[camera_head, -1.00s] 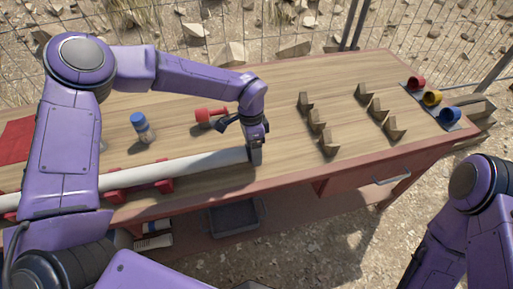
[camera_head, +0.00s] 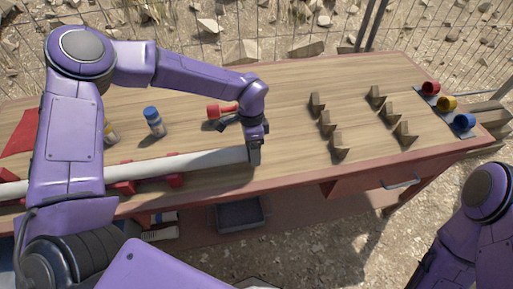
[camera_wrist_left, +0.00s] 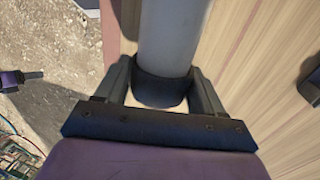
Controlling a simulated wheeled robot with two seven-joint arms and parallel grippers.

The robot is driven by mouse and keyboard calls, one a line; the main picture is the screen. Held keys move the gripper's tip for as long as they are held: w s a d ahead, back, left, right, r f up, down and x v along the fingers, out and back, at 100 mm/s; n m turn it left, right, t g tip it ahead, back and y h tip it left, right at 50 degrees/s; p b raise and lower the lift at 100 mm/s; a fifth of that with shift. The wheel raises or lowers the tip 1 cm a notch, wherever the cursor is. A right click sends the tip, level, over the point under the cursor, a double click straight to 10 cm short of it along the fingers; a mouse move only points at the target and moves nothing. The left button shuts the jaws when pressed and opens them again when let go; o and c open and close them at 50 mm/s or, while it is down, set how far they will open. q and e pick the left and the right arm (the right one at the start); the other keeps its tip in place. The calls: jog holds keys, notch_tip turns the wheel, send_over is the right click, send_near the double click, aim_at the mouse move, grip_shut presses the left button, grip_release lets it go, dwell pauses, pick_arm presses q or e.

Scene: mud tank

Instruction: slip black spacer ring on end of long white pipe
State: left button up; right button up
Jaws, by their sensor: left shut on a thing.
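The long white pipe (camera_head: 190,163) lies along the front of the workbench, partly behind my left arm. My left gripper (camera_head: 254,151) is at its right end. In the left wrist view, my left gripper (camera_wrist_left: 161,88) is shut on the black spacer ring (camera_wrist_left: 161,85), one finger on each side. The ring appears to sit around the end of the white pipe (camera_wrist_left: 172,35); how far on it is I cannot tell. A small purple and dark part, seemingly my right gripper (camera_wrist_left: 22,80), shows at the left edge of that view; its jaws are unclear.
Red supports (camera_head: 172,180) stand under the pipe. A blue-capped bottle (camera_head: 154,122) and a red tool (camera_head: 221,110) lie behind it. Several wooden wedge blocks (camera_head: 340,147) stand on the right half. Red, yellow and blue cups (camera_head: 447,103) are at the far right.

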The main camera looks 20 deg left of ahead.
aim_at(233, 148)
pick_arm(q)
jog(key=shift+s+a+p, duration=0.3)
jog(key=shift+s+a, duration=0.25)
jog(key=shift+a, duration=0.25)
jog(key=shift+s+a+p, duration=0.35)
jog(key=shift+s+a, duration=0.15)
jog(key=shift+a, duration=0.3)
jog(key=shift+s+a+p, duration=0.3)
jog(key=shift+s+a, duration=0.25)
jog(key=shift+a, duration=0.25)
jog(key=o, duration=0.9)
